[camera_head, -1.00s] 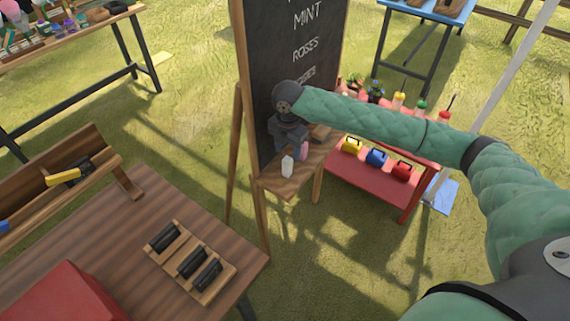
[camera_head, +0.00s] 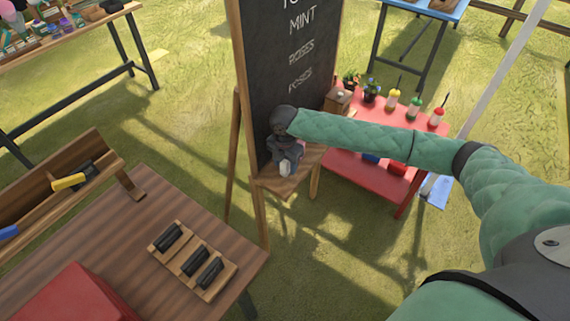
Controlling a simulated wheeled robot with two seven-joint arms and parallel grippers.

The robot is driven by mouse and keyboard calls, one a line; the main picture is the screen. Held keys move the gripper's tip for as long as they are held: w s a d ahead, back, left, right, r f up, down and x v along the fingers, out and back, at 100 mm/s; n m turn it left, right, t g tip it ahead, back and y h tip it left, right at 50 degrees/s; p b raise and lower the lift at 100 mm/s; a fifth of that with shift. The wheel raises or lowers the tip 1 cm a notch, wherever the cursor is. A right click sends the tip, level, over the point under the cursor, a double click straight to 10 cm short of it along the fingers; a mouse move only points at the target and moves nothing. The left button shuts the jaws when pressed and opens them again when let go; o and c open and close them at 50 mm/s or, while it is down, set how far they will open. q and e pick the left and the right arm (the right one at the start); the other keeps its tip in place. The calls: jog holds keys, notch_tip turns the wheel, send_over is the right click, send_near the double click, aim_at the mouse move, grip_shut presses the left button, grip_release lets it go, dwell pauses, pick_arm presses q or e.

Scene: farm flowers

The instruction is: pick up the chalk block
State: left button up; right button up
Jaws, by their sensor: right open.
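The white chalk block (camera_head: 285,169) stands on the small wooden ledge (camera_head: 288,188) at the foot of the chalkboard. My right gripper (camera_head: 287,163) is directly at the block, pointing down, with its fingers around or just beside it. The gripper is open; I cannot tell whether a finger touches the block. The block's upper part is hidden by the gripper. My left gripper is out of view.
The chalkboard (camera_head: 290,60) with written words rises right behind my right gripper. A red stand (camera_head: 375,183) with bottles and potted plants is behind my right forearm. A wooden table (camera_head: 110,235) with black erasers-like blocks (camera_head: 188,259) in a rack stands at the lower left.

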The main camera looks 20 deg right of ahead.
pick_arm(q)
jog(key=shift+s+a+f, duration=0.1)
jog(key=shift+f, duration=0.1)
pick_arm(e)
jog(key=shift+f, duration=0.3)
jog(key=c, duration=1.1)
